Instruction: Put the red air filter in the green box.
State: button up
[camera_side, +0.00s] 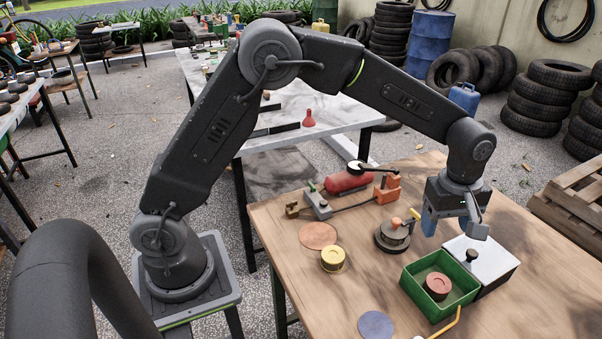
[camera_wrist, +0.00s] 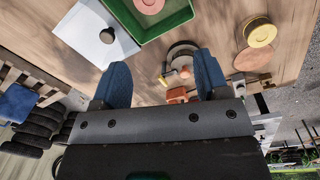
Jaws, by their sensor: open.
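The red air filter (camera_side: 437,286), a short round reddish-brown piece, lies inside the green box (camera_side: 428,311), on its floor. In the wrist view the filter (camera_wrist: 148,5) and the green box (camera_wrist: 172,22) show at the top edge, partly cut off. My gripper (camera_side: 453,228) is open and empty, with its blue fingers apart. It hangs above the table behind the green box, near the white block with a black knob. In the wrist view the two fingers (camera_wrist: 161,76) are spread wide, with nothing held between them.
A white block with a black knob (camera_side: 496,257) stands beside the box. A round grey housing (camera_side: 393,243), red tank (camera_side: 347,181) and orange block (camera_side: 387,190) stand behind. A yellow round piece (camera_side: 333,258) is left. An orange disc (camera_side: 318,235) and blue disc (camera_side: 376,325) lie flat.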

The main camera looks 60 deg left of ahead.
jog(key=s+a+r+m+t, duration=0.3)
jog(key=s+a+r+m, duration=0.5)
jog(key=s+r, duration=0.45)
jog(key=s+a+m+t, duration=0.1)
jog(key=s+a+m, duration=0.1)
jog(key=s, duration=0.5)
jog(key=s+a+f+m, duration=0.1)
jog(key=s+a+m, duration=0.2)
jog(key=s, duration=0.4)
jog(key=shift+m+t, duration=0.4)
jog(key=shift+f, duration=0.1)
